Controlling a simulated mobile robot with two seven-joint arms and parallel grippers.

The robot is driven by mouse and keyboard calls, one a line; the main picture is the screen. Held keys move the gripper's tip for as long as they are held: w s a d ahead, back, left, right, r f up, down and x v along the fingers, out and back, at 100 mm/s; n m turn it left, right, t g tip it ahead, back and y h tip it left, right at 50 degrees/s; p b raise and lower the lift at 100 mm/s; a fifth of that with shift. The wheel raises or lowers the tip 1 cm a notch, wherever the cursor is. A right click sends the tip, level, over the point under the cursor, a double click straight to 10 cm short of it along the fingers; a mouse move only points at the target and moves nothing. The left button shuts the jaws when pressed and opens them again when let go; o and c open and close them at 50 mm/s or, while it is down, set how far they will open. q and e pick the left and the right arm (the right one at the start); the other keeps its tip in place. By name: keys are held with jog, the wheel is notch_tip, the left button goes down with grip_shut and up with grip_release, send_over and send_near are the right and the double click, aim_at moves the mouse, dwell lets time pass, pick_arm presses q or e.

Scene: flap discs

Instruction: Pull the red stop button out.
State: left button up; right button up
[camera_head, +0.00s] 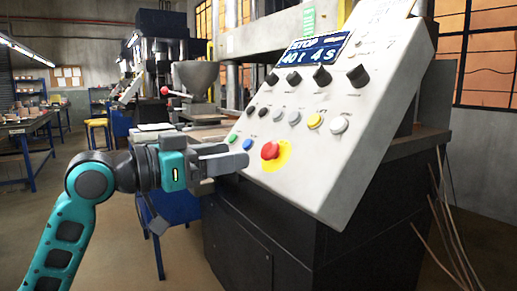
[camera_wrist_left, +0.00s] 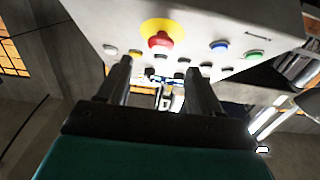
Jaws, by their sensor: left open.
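The red stop button (camera_head: 270,150) sits on a yellow round plate (camera_head: 282,157) at the lower part of the sloped grey control panel (camera_head: 335,165). In the left wrist view the red button (camera_wrist_left: 159,41) shows above and between my fingers, on its yellow plate (camera_wrist_left: 162,27). My left gripper (camera_head: 236,157) is just left of the button in the head view, with its fingers apart and empty. In the left wrist view my gripper (camera_wrist_left: 162,80) also shows open, with nothing between the fingers. I cannot tell the exact gap to the button. My right gripper is not in view.
Other buttons on the panel include blue (camera_head: 247,144), green (camera_head: 232,138), yellow (camera_head: 314,120) and white (camera_head: 338,124). Black knobs (camera_head: 358,76) and a blue display (camera_head: 314,52) are higher up. A dark cabinet (camera_head: 240,245) stands below. Loose cables (camera_head: 447,215) hang at the right.

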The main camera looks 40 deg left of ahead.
aim_at(266, 149)
pick_arm(q)
jog(key=p+x, duration=0.1)
jog(key=x, duration=0.6)
jog(key=shift+w, duration=0.2)
grip_shut()
dwell(0.5)
